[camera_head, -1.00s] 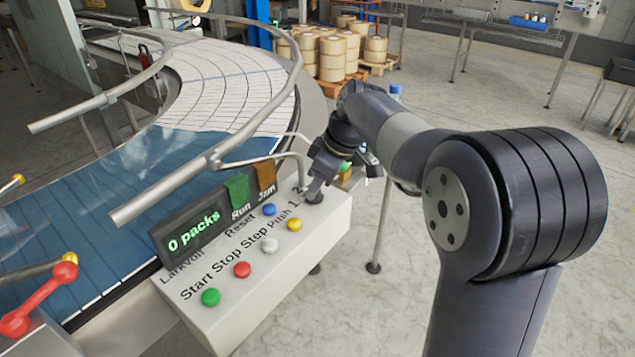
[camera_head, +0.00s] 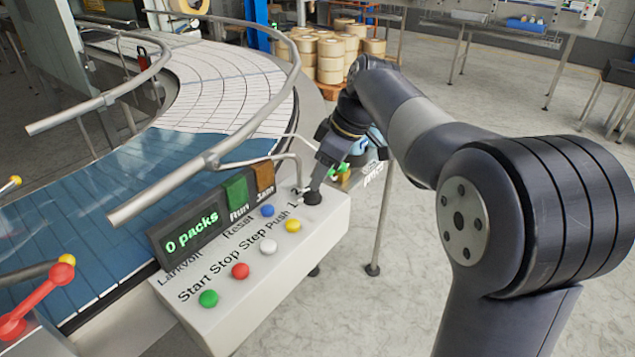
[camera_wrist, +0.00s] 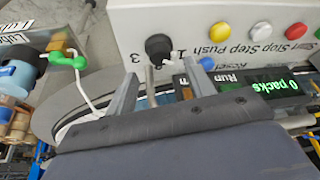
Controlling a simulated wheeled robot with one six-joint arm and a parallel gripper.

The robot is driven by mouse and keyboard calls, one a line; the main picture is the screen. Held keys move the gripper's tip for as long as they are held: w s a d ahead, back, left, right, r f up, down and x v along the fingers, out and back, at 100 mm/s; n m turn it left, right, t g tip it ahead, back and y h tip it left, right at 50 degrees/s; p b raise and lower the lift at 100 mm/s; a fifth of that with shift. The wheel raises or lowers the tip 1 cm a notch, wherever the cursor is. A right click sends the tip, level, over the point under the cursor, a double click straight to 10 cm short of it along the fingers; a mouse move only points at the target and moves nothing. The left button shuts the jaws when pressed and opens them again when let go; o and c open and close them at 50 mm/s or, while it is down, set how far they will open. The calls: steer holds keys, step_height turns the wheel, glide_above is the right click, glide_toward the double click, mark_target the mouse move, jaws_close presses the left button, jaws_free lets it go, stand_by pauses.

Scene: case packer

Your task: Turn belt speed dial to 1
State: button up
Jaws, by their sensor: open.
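The belt speed dial is a black round knob (camera_head: 313,197) at the far right corner of the light grey control panel (camera_head: 262,292). In the wrist view the knob (camera_wrist: 158,47) stands on the panel face, with a "1" and a "3" printed near it. Its pointer is too small to read. My gripper (camera_head: 317,180) is just above the knob in the head view. In the wrist view its two fingers (camera_wrist: 160,75) are spread apart and empty, with the knob beyond the tips and roughly between them. I cannot tell whether either finger touches it.
Blue, yellow, white, red and green buttons (camera_head: 240,270) sit on the panel. A display (camera_head: 190,233) reads "0 packs", beside green Run and brown Jam tags. The curved conveyor (camera_head: 110,190) and its guide rails lie left. Open floor (camera_head: 400,315) lies right.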

mark_target(312, 194)
steer(key=v, duration=0.6)
steer(key=x, duration=1)
steer(key=shift+a+f+p, duration=0.15)
steer(key=shift+f+p, duration=0.1)
steer(key=shift+p, duration=0.1)
steer(key=shift+r, duration=0.1)
